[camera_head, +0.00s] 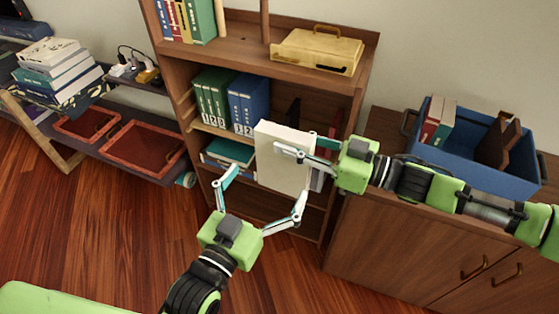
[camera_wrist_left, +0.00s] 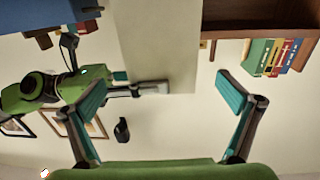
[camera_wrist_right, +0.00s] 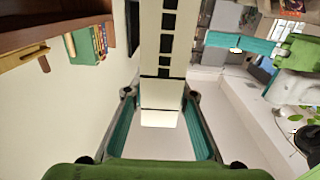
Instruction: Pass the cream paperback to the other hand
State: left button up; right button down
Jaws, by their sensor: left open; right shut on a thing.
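The cream paperback (camera_head: 281,172) is held upright in the air in front of the bookcase. My right gripper (camera_head: 305,151) comes in from the right and is shut on its upper right part. In the right wrist view the book's edge, with dark marks (camera_wrist_right: 167,45), stands between my right fingers (camera_wrist_right: 162,100). My left gripper (camera_head: 264,184) is open below the book, its fingers spread to either side of the book's lower part. In the left wrist view the book (camera_wrist_left: 158,40) shows ahead, between and beyond my open left fingers (camera_wrist_left: 160,88). I see no left finger touching it.
The bookcase (camera_head: 317,93) stands behind, with green and blue binders (camera_head: 248,104) and a tan case (camera_head: 316,50) on top. A blue crate (camera_head: 473,167) with books sits on the right cabinet. A book stack (camera_head: 58,62) and red trays (camera_head: 143,148) are at left. Floor is free in front.

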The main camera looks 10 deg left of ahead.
aim_at(281, 160)
pick_arm(q)
jog(key=x, duration=0.9)
jog(key=shift+f, duration=0.1)
pick_arm(e)
jog(key=shift+r, duration=0.15)
pick_arm(q)
jog(key=shift+c, duration=0.4)
jog(key=c, duration=1.3)
jog(key=shift+r, duration=0.2)
jog(key=shift+c, duration=1.3)
pick_arm(e)
jog(key=c, duration=2)
grip_release()
jog(key=o, duration=0.4)
